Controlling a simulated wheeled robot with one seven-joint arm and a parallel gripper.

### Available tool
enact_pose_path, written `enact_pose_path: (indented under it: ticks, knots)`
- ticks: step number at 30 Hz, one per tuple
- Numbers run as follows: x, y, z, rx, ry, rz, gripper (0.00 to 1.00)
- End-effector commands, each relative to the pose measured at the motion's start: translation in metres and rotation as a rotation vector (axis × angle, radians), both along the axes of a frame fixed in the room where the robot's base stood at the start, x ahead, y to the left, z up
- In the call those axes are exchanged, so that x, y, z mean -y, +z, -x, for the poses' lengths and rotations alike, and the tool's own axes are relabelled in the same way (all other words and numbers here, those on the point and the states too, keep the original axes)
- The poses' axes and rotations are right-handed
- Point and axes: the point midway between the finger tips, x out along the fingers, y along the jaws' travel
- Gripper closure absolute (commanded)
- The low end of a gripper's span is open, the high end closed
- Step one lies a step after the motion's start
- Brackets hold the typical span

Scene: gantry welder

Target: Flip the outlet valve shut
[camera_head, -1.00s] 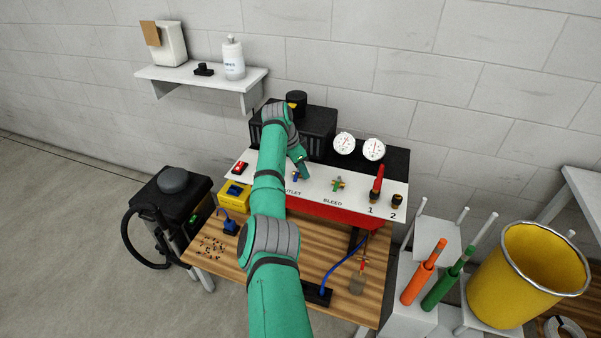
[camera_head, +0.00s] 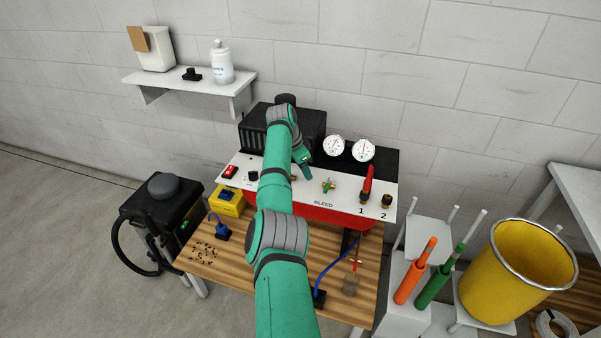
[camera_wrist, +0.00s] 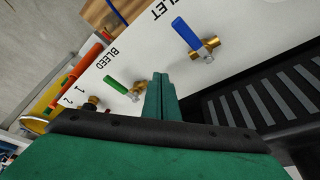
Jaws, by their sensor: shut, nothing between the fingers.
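The outlet valve has a blue lever (camera_wrist: 186,33) on a brass body (camera_wrist: 207,48), mounted on the white panel near the partly visible OUTLET label in the wrist view. The lever points up-left from the body and appears crosswise to it. In the head view my arm hides most of this valve. My gripper (camera_wrist: 160,83) is shut and empty, its fingertips between the blue lever and the green bleed valve (camera_wrist: 118,86), apart from the blue lever. In the head view my gripper (camera_head: 306,170) is over the panel, left of the bleed valve (camera_head: 328,185).
The panel also carries a red switch (camera_head: 230,171), two gauges (camera_head: 363,150) and a red-handled fitting (camera_head: 367,183). A black ribbed unit (camera_wrist: 262,100) lies close on the right in the wrist view. A wooden bench (camera_head: 200,262) and a yellow bin (camera_head: 517,270) stand nearby.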

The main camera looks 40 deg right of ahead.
Motion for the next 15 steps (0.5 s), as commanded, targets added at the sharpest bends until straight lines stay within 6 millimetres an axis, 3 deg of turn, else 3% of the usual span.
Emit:
enact_pose_path:
  ticks: [6, 15]
  knots:
    - [-0.016, 0.041, -0.014, 0.001, 0.015, 0.002, 1.00]
    - [-0.014, 0.085, -0.017, -0.001, -0.003, -0.001, 1.00]
